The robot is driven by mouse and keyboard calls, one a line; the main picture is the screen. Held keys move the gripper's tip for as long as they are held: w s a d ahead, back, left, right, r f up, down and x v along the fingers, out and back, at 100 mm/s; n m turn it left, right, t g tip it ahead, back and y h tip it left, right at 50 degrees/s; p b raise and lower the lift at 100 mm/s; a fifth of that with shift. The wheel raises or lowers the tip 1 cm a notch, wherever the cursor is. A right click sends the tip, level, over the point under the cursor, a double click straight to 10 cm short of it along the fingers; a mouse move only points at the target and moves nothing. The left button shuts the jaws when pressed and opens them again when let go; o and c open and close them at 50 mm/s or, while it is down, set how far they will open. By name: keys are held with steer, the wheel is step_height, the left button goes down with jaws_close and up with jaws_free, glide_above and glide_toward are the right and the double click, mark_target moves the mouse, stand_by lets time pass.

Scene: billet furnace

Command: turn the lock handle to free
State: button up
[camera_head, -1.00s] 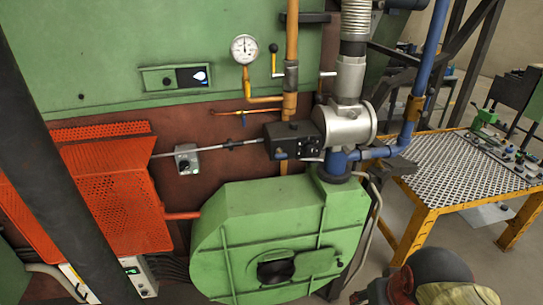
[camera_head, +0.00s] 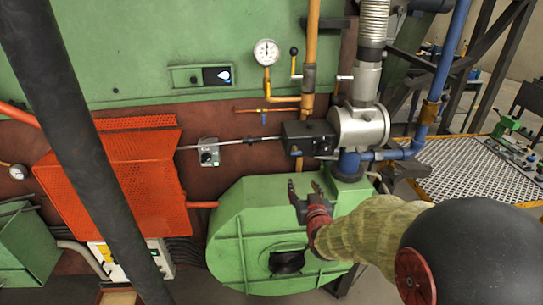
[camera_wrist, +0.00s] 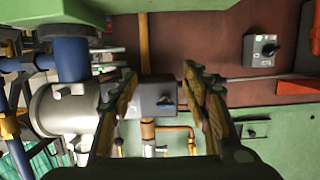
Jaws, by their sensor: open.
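No handle is marked as the lock, so I cannot tell which one it is. A small grey box with a dark knob (camera_head: 208,151) sits on the red-brown wall; the wrist view also shows it (camera_wrist: 262,49), right of my fingers. A lever with a black knob (camera_head: 294,61) stands beside the yellow pipe. A green panel (camera_head: 200,76) carries a small dark knob and a dark label. My gripper (camera_head: 303,187) is open and empty, in front of the green blower housing's top. In the wrist view, my fingers (camera_wrist: 159,76) frame the dark actuator box (camera_wrist: 155,98), apart from it.
An orange perforated guard (camera_head: 145,185) stands left. A thin rod runs from it to the actuator box (camera_head: 308,138). A silver valve body (camera_head: 358,126), pipes and a gauge (camera_head: 266,52) crowd the middle. A yellow-framed mesh table (camera_head: 468,175) stands right.

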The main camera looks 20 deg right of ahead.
mark_target(297, 154)
step_height(297, 154, up, 7)
steer(key=w+t, duration=0.1)
steer(key=t, duration=0.2)
steer(key=shift+h, duration=0.4)
steer(key=x, duration=0.7)
steer(key=shift+w+a+f, duration=0.1)
steer(key=shift+w+f, duration=0.15)
steer(key=shift+w, duration=0.2)
steer(key=shift+c, duration=0.9)
steer(key=c, duration=1)
